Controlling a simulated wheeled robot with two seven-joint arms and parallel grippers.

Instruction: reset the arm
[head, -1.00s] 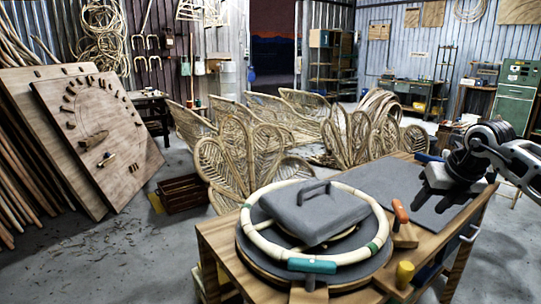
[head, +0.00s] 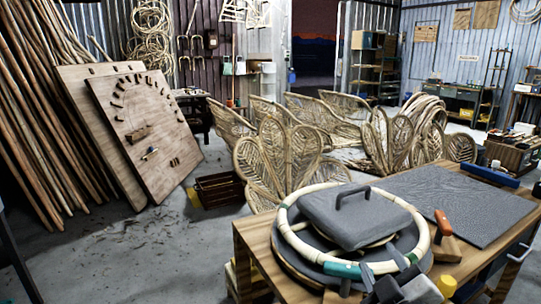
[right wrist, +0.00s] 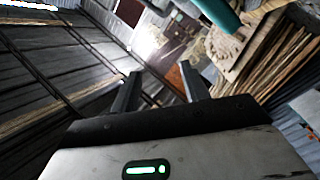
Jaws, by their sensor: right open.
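My right gripper (head: 384,268) is at the bottom edge of the head view, in front of the round bending form on the workbench. In the right wrist view its two dark fingers (right wrist: 160,70) stand apart with nothing between them. The pale rattan ring (head: 287,232) with teal bands lies around a grey lidded block (head: 355,216) with a handle. The gripper overlaps the ring's near side in the picture; I cannot tell whether they touch. My left gripper does not show.
The wooden workbench (head: 250,243) carries a dark grey mat (head: 450,200) and an orange-handled tool (head: 444,226). A yellow object (head: 447,285) is at the near edge. Rattan chair backs (head: 275,160) stand behind. A pegged board (head: 150,130) leans at left. Floor (head: 120,240) at left is open.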

